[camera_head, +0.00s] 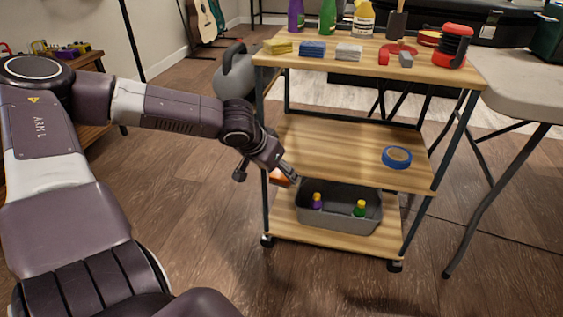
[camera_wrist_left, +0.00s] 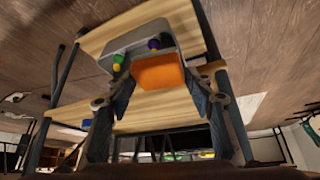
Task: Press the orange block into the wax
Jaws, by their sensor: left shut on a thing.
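My left gripper (camera_head: 285,171) reaches in from the left and is shut on the orange block (camera_head: 279,177), near the left edge of the cart's middle shelf. In the left wrist view the orange block (camera_wrist_left: 158,72) sits between the two fingertips (camera_wrist_left: 164,87), with the grey bin behind it. My arm and fingers partly hide the block in the head view. I cannot identify the wax in either view. My right gripper is not in view.
The wooden cart's middle shelf (camera_head: 330,150) holds a blue tape roll (camera_head: 396,157). A grey bin (camera_head: 345,224) with bottles stands on the bottom shelf. Yellow (camera_head: 278,46), blue (camera_head: 312,49) and white (camera_head: 348,52) blocks, bottles and tools crowd the top. A folding table stands right.

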